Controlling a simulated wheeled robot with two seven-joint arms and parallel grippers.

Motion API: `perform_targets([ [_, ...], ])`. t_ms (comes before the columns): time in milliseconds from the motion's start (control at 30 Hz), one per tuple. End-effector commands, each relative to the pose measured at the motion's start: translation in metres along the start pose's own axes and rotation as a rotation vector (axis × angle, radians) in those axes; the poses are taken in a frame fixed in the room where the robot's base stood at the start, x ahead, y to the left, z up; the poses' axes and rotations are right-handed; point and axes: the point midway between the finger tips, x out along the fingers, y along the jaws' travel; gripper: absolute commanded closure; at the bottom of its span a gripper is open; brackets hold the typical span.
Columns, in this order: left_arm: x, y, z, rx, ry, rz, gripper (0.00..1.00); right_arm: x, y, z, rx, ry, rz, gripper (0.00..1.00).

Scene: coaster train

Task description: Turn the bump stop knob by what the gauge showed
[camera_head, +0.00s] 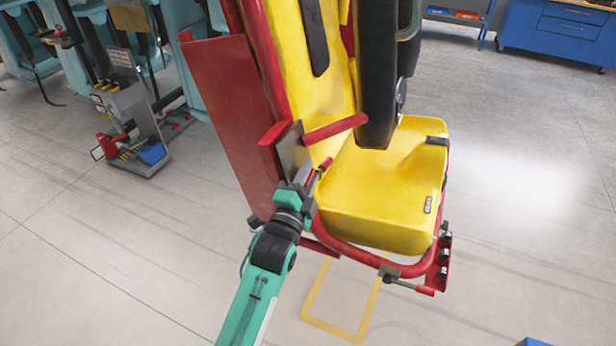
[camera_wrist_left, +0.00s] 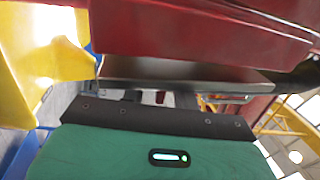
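A yellow seat (camera_head: 385,190) in a red tube frame (camera_head: 355,252) fills the middle of the head view. My left gripper (camera_head: 306,180) is at the near left side of the seat, just below a dark plate (camera_head: 292,150) and a red bar (camera_head: 335,129). A small red piece shows by its tip. In the left wrist view, the green gripper body is at the bottom, close under a dark plate (camera_wrist_left: 185,72) and a red part (camera_wrist_left: 200,35). The fingers are not clear. I cannot make out the bump stop knob or a gauge. My right gripper is not in view.
A red panel (camera_head: 225,120) stands left of the seat. A red-tipped rod (camera_head: 408,284) and a red bracket (camera_head: 442,268) with silver knobs stick out at the seat's lower right. A grey tool stand (camera_head: 130,115) is at the left. The floor at the right is open.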

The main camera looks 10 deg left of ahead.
Motion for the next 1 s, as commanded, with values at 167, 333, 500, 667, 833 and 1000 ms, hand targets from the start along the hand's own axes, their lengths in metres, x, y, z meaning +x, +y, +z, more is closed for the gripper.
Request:
perform_targets([
  [167,-0.004,0.001,0.001,0.001,0.000,0.001,0.70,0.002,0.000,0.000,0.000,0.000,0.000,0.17],
  [333,-0.026,0.004,0.001,0.000,0.000,0.001,0.70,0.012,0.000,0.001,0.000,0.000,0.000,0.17],
  [500,-0.063,0.005,0.001,0.000,0.000,0.002,0.70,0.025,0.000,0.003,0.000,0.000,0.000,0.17],
  [667,-0.097,0.004,0.001,0.001,0.000,0.002,0.70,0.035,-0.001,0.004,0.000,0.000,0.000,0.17],
  [833,-0.122,0.003,0.001,0.000,0.000,0.002,0.70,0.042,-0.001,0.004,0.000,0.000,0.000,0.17],
  [1000,-0.135,0.002,0.000,0.000,0.000,0.001,0.70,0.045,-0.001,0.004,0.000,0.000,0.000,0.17],
])
